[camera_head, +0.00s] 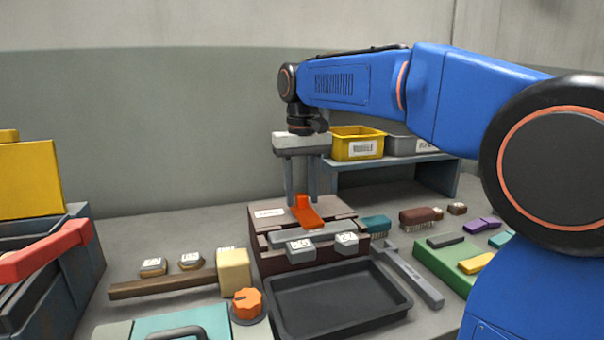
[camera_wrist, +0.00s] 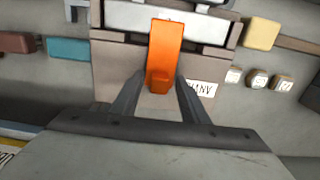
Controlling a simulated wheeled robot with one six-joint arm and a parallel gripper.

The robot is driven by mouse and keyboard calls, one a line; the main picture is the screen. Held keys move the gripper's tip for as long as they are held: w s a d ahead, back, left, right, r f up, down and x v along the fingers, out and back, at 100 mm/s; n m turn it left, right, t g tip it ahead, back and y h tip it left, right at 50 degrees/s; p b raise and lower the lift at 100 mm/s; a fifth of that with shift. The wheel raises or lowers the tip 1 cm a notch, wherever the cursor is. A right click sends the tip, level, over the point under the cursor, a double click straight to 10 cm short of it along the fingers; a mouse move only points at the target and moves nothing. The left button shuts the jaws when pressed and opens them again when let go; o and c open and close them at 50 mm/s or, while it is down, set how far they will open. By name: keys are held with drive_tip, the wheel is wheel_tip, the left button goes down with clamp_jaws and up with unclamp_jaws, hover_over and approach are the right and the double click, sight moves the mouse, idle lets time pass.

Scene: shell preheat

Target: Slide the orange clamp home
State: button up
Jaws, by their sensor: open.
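The orange clamp (camera_head: 306,213) sits on top of a brown box-like fixture (camera_head: 268,213) with a white label. In the wrist view the clamp (camera_wrist: 166,50) is a long orange strip with a raised end nearest my gripper. It reaches over a light grey bar (camera_wrist: 128,17). My gripper (camera_head: 302,198) points down over the fixture. Its two fingers are open, one on each side of the clamp's raised end, as the wrist view (camera_wrist: 160,80) shows. I cannot tell whether either finger touches the clamp.
A black tray (camera_head: 337,328) lies in front of the fixture, with grey labelled blocks (camera_head: 300,247) at its front edge. A cream block (camera_head: 233,272) and orange knob (camera_head: 247,304) stand left. Brushes (camera_head: 420,217) and a green board (camera_head: 440,262) lie right. A shelf with a yellow bin (camera_head: 357,148) stands behind.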

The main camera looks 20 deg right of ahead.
sight(302, 195)
wheel_tip(302, 195, up, 17)
idle(0.5)
drive_tip(key=shift+s, duration=0.1)
idle(0.3)
